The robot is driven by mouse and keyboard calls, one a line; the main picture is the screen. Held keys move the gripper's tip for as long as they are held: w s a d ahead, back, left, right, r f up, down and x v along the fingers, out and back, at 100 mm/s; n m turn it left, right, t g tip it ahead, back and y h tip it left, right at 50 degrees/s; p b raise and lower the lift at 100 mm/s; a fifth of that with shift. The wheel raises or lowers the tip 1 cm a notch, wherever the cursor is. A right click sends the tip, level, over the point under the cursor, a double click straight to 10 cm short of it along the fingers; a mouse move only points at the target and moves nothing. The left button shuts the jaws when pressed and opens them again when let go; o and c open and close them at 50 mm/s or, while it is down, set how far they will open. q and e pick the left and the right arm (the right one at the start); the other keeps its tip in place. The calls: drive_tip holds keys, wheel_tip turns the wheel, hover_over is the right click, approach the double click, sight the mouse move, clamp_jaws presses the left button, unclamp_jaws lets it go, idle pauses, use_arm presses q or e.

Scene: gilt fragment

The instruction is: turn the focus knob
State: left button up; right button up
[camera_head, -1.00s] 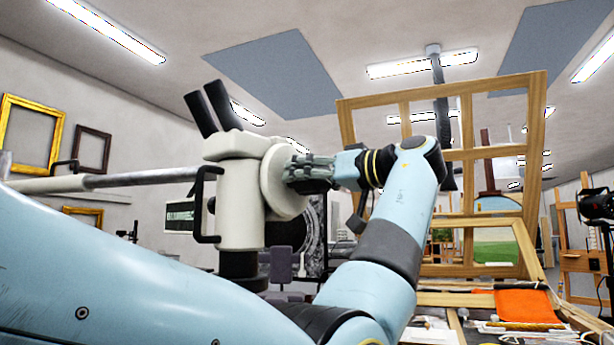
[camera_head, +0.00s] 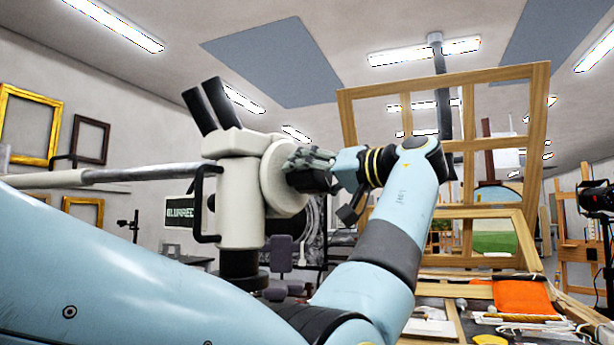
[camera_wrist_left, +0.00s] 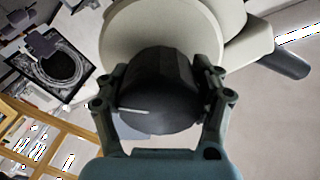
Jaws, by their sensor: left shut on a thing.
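The microscope (camera_head: 238,195) is cream-coloured, with two black eyepieces, and hangs on a horizontal arm in the head view. A round cream housing (camera_head: 275,185) is on its right side. The focus knob (camera_wrist_left: 158,90) is dark and ribbed with a white mark on its face in the left wrist view. My left gripper (camera_head: 297,165) is at the housing's right side, shut on the knob with one finger on each side, as the left wrist view (camera_wrist_left: 162,75) shows. In the head view the fingers partly cover the knob. My right gripper is not in view.
A dark screen (camera_head: 180,212) behind the microscope carries white text like "BLURRED", partly cut off. A wooden frame (camera_head: 345,110) stands behind my left arm. An orange cloth (camera_head: 524,297) and small items lie on the bench at lower right.

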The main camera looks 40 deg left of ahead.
sight(323, 174)
use_arm(q)
drive_tip(key=o, duration=1.1)
drive_tip(key=shift+o, duration=0.2)
drive_tip(key=d, duration=0.7)
drive_tip(key=shift+s+d, duration=0.1)
drive_tip(key=shift+d, duration=0.2)
